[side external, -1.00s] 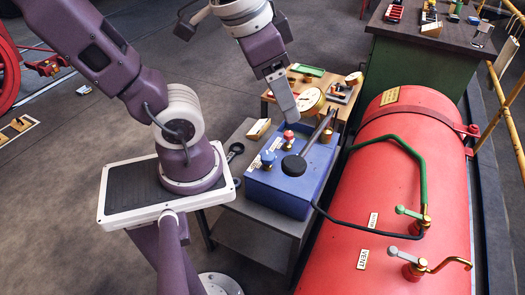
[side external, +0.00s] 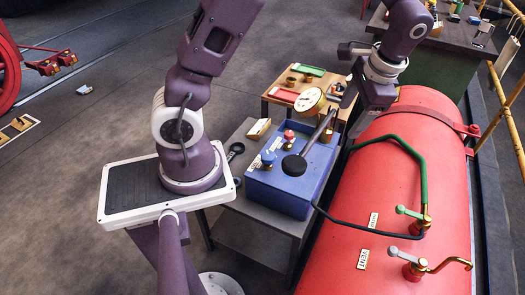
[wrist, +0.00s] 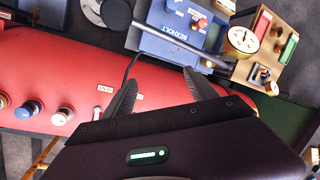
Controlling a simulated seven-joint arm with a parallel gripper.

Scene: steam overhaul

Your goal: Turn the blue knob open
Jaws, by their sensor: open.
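A blue knob (side external: 268,158) stands on the left part of a blue box's (side external: 300,190) top, beside a red-topped knob (side external: 288,138). In the wrist view, the blue knob (wrist: 173,4) is at the top edge, with the red knob (wrist: 200,24) to its right. Another blue-topped knob (wrist: 27,109) shows on the red boiler at the left of the wrist view. My gripper (wrist: 160,76) is open, with nothing between its fingers. It is above the far part of the boiler, right of the box and apart from the knobs; its fingertips are unclear in the side view.
The red boiler (side external: 410,185) fills the right side, with a green pipe (side external: 412,150) and brass valves with levers. A gauge (side external: 308,101) and a black-ended lever (side external: 294,165) rise around the box. A wooden table (side external: 272,92) with small parts stands behind it.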

